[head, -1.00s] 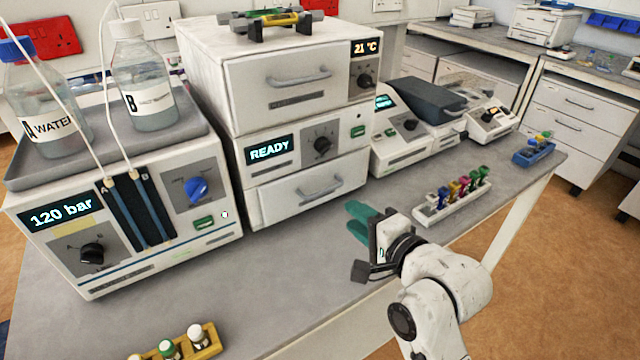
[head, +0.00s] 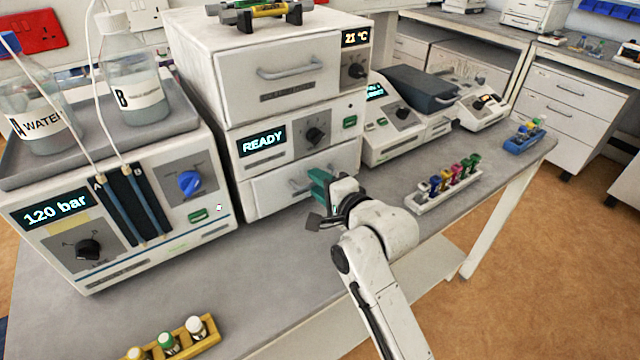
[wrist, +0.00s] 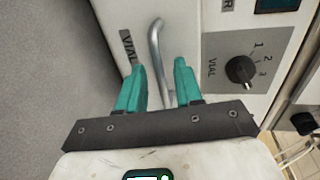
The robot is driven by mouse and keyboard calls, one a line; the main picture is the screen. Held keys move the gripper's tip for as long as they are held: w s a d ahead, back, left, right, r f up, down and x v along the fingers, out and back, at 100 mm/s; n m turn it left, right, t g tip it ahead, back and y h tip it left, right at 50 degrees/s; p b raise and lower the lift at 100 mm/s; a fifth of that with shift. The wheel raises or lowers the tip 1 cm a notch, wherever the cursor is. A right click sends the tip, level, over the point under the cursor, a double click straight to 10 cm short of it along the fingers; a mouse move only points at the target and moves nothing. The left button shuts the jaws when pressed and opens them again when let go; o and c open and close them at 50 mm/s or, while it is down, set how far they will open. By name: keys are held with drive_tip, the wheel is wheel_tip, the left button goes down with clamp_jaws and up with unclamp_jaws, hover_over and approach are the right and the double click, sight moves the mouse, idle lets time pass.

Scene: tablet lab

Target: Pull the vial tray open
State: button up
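The vial tray (head: 268,192) is the low white drawer under the READY panel, and it looks closed. In the wrist view, its front (wrist: 178,18) carries a curved metal handle (wrist: 155,50) and a label that reads VIAL. My gripper (head: 318,186) is at the tray's right half, in front of the handle, and covers part of it. In the wrist view, the two teal fingers (wrist: 157,78) are apart, with the handle running between them. Whether a finger touches the handle cannot be told.
A knob (wrist: 241,70) marked VIAL is on the panel above the tray. An upper drawer (head: 285,80) has a similar handle. The pump unit (head: 120,215) stands at left. Vial racks lie at right (head: 447,190) and front left (head: 180,343). Bare bench (head: 260,265) lies in front.

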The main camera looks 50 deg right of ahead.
drive_tip(key=shift+c, duration=0.2)
clamp_jaws()
idle(1.1)
